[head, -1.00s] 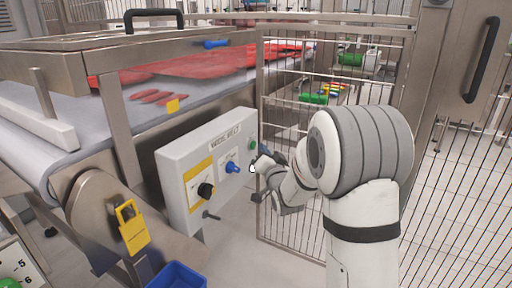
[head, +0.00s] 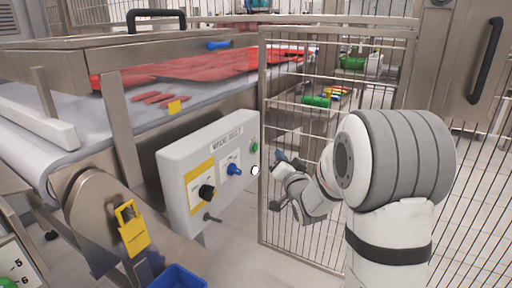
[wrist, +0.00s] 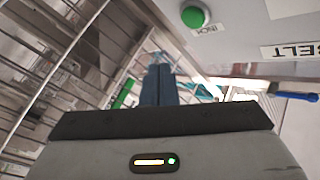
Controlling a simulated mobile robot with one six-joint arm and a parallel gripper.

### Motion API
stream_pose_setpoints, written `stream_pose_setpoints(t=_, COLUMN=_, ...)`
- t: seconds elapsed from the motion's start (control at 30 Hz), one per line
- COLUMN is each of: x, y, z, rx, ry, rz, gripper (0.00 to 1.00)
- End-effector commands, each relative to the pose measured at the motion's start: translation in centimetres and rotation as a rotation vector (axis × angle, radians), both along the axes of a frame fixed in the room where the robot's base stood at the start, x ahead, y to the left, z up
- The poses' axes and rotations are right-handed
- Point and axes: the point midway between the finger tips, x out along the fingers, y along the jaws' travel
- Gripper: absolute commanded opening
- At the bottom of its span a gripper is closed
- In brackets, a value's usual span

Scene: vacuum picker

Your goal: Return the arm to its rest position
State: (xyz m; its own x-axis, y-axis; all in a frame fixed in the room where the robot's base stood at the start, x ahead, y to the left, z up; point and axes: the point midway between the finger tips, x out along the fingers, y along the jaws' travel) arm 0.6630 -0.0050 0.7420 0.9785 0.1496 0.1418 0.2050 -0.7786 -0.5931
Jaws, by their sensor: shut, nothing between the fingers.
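My gripper (head: 276,157) is to the right of the grey control box (head: 180,150), apart from it, in front of the wire fence. In the wrist view, its two dark blue fingers (wrist: 158,85) are together with nothing between them. The box carries a black knob on a yellow plate (head: 206,191), a blue knob (head: 234,169) and a green button (head: 254,146). The green button (wrist: 194,14) shows at the top of the wrist view, clear of the fingers.
The wire fence (head: 330,215) stands close behind and beside my arm. A conveyor (head: 60,125) with red pieces lies to the left. A blue bin (head: 178,277) sits below the box. Open floor (head: 225,250) shows between bin and fence.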

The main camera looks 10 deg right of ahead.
Motion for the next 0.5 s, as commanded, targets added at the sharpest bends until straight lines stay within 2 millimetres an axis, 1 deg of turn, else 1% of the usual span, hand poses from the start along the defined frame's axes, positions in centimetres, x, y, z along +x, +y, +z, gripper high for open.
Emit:
stream_pose_setpoints(t=0.07, x=-0.1, y=0.0, z=0.9, rx=-0.009, ry=0.013, rz=-0.005, gripper=0.0)
stream_pose_setpoints(t=0.13, x=-0.5, y=-0.1, z=2.2, rx=-0.033, ry=0.045, rz=-0.018, gripper=0.0)
stream_pose_setpoints(t=0.27, x=-1.8, y=-0.4, z=5.8, rx=-0.11, ry=0.16, rz=-0.057, gripper=0.0)
stream_pose_setpoints(t=0.37, x=-3.5, y=-0.7, z=8.4, rx=-0.185, ry=0.279, rz=-0.085, gripper=0.0)
stream_pose_setpoints(t=0.5, x=-6.6, y=-1.1, z=11.5, rx=-0.283, ry=0.448, rz=-0.102, gripper=0.0)
